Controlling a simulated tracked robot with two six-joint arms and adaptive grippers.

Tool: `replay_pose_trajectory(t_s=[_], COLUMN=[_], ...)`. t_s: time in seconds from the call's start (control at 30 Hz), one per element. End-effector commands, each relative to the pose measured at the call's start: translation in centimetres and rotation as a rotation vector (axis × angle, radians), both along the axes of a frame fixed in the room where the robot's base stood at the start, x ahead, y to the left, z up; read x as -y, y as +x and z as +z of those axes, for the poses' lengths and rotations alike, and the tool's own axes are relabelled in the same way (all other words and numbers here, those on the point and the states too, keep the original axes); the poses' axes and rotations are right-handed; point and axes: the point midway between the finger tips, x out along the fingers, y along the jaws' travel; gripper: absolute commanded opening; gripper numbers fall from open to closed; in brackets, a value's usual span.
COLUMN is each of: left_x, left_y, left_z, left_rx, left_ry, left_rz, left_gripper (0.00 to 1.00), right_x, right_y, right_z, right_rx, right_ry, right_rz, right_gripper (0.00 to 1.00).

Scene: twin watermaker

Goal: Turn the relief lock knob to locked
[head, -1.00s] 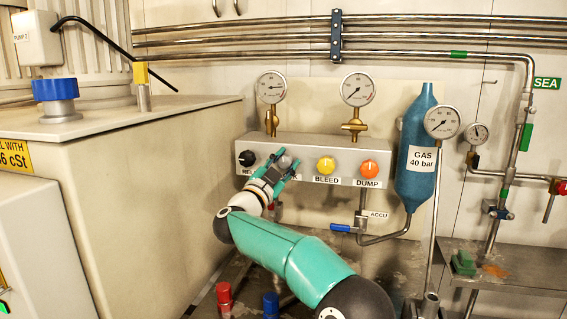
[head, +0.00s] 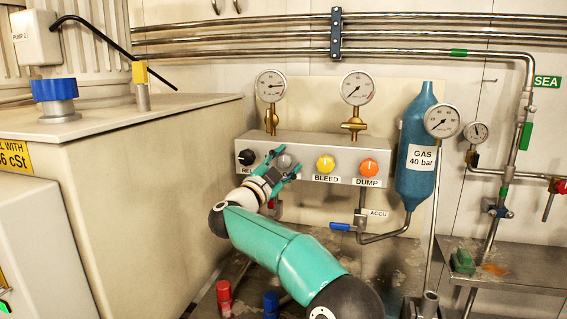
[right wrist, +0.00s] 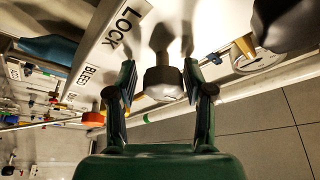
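The grey lock knob (head: 284,161) sits on the front of the pale control box, between the black knob and the yellow one. In the right wrist view the knob (right wrist: 163,83) stands between my two fingers, with the word LOCK on the panel beside it. My right gripper (head: 282,167) is open at the knob, one finger on each side. In the right wrist view the gripper (right wrist: 160,78) shows a gap on the left of the knob; the right finger is very close to it, and I cannot tell if it touches. My left gripper is not in view.
On the same box are a black knob (head: 246,157), a yellow BLEED knob (head: 325,164) and an orange DUMP knob (head: 369,168). Gauges stand above. A blue gas bottle (head: 416,150) is at right. A large tank (head: 130,160) stands close on the left.

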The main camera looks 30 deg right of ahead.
Motion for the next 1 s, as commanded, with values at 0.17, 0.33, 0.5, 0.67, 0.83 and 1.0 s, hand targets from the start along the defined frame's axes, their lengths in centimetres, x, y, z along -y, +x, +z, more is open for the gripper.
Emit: replay_pose_trajectory(t_s=[0.17, 0.33, 0.5, 0.67, 0.83, 1.0], left_x=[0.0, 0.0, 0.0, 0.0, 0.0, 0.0], left_y=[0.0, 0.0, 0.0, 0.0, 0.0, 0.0], left_z=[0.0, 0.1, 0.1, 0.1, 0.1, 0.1], left_rx=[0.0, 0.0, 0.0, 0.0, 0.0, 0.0], left_ry=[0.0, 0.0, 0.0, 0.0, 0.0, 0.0], left_rz=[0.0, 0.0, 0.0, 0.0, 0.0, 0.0], left_gripper=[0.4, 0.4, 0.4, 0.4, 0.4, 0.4], right_x=[-0.1, -0.2, -1.2, -3.5, -6.7, -9.2], right_y=[0.0, 0.0, -0.4, -1.4, -2.8, -3.9], right_z=[0.1, 0.1, -0.2, -0.9, -1.9, -2.7], right_rx=[-0.001, 0.0, -0.002, -0.003, -0.003, -0.002], right_ry=[-0.002, -0.003, -0.003, -0.003, -0.003, -0.003], right_rz=[0.001, 0.002, 0.003, 0.006, 0.006, 0.004], right_gripper=[0.61, 0.61, 0.61, 0.61, 0.61, 0.61])
